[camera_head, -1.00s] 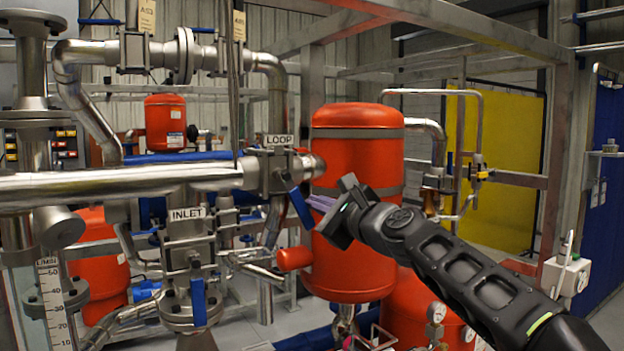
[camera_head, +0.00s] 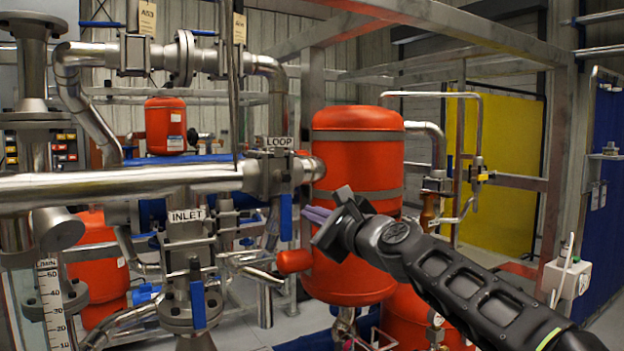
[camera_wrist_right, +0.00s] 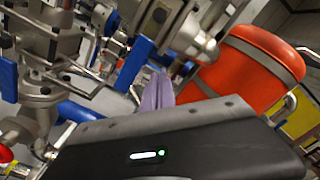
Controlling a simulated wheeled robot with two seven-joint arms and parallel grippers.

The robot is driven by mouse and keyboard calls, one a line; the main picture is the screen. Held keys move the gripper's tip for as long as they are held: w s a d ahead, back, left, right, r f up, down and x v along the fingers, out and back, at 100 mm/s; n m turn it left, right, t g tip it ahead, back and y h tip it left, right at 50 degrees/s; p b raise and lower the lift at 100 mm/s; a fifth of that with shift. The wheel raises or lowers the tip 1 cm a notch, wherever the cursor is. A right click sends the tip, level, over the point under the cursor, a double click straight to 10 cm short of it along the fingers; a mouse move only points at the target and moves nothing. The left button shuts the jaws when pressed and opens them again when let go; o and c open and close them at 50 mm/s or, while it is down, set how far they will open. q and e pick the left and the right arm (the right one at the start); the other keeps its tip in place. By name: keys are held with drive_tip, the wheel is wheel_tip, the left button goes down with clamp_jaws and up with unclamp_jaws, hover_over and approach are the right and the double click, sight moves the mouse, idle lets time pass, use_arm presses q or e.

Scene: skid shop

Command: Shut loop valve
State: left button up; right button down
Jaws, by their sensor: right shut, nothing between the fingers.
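The loop valve (camera_head: 272,172) is a steel body on the big horizontal pipe, under a LOOP label (camera_head: 279,142). Its blue lever (camera_head: 285,217) hangs straight down, across the pipe. My right gripper (camera_head: 308,213) is shut and empty, its purple fingertips just right of the lever with a small gap in the head view. In the right wrist view the blue lever (camera_wrist_right: 135,63) is upper left of the shut purple fingers (camera_wrist_right: 158,92); whether they touch it is unclear. My left gripper is out of view.
An orange tank (camera_head: 355,160) stands close behind my right gripper. The INLET valve with its own blue lever (camera_head: 198,304) is lower left. A white box (camera_head: 568,277) is at the right.

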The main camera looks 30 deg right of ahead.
drive_tip(key=shift+s+d+f, duration=0.1)
drive_tip(key=shift+s+d, duration=0.35)
drive_tip(key=shift+s, duration=0.25)
drive_tip(key=s, duration=0.8)
drive_tip(key=shift+a, duration=0.1)
idle(0.5)
